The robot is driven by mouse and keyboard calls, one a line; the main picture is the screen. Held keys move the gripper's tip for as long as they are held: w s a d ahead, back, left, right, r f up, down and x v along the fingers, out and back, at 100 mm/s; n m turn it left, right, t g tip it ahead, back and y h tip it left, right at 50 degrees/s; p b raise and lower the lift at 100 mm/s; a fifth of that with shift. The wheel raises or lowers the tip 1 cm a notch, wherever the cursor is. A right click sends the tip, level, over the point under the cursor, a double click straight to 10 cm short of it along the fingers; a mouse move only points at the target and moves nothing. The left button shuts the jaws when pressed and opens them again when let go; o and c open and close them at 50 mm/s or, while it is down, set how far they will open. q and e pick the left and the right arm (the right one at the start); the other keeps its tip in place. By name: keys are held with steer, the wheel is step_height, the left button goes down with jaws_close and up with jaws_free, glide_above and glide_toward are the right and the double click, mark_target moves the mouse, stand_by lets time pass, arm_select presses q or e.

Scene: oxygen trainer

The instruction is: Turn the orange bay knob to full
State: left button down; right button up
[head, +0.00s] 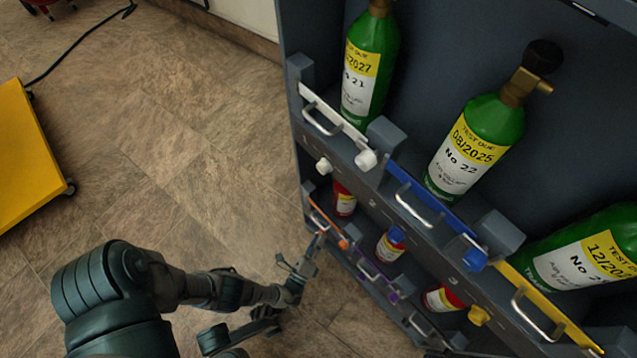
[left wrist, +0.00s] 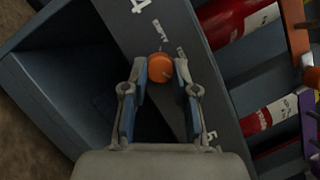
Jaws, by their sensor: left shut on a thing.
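The orange bay knob (left wrist: 160,67) is a small round knob on the cabinet's grey panel, beside a white number 4. It has a mark on its face. My left gripper (left wrist: 161,72) is shut on it, one finger on each side at the tips. In the head view my left gripper (head: 305,264) is at the lower shelf of the cabinet, near the orange bar (head: 325,221), and I cannot make out the knob there. My right gripper is not in view.
The dark cabinet (head: 297,130) holds green bottles, such as No 22 (head: 472,143), above and red bottles below. White, blue and yellow bars with handles stick out in front of the bottles. A yellow cart (head: 25,150) stands at left. The tiled floor between is clear.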

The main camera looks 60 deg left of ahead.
arm_select(q)
steer(key=shift+f, duration=0.2)
steer(key=c, duration=0.9)
jaws_free()
step_height(320, 180, up, 10)
